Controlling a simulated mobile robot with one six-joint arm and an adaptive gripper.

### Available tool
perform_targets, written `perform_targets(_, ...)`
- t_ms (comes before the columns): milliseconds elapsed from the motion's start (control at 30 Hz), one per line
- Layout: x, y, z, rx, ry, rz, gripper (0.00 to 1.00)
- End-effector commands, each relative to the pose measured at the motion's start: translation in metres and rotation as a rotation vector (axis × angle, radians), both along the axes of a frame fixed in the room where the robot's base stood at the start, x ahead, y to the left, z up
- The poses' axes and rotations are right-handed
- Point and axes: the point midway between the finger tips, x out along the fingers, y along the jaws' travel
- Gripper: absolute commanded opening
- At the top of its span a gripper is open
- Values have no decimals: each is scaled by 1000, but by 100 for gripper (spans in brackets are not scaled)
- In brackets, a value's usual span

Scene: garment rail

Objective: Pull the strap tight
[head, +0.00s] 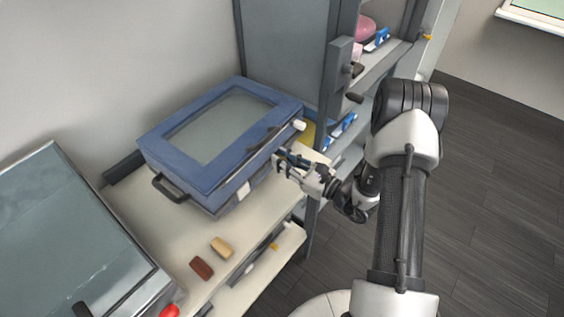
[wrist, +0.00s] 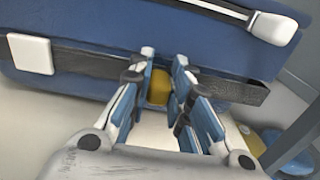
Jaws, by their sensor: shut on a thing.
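A blue case (head: 163,152) with a clear window in its lid lies on the pale bench. It also shows in the wrist view (wrist: 110,22). A dark strap (wrist: 85,62) runs along its front side and continues right of my fingers (wrist: 240,91). My gripper (head: 287,163) is at the case's right-hand side. In the wrist view, my gripper (wrist: 160,92) is shut on a mustard-yellow tab (wrist: 158,86) in front of the strap. The fingers partly hide the tab and how it joins the strap.
A white-tipped lever (wrist: 273,27) lies above the strap on the case. A dark side handle (head: 170,188) sticks out from the case. A tan block (head: 222,247) and a brown block (head: 201,267) lie on the bench (head: 165,236). A grey rack post (head: 335,85) stands close behind my gripper.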

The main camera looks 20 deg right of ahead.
Motion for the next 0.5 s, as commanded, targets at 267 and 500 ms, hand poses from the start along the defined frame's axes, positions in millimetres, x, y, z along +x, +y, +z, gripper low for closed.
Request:
perform_targets(267,-3,4,-2,2,8,10,25)
perform_targets(500,-2,4,-2,1,6,10,38)
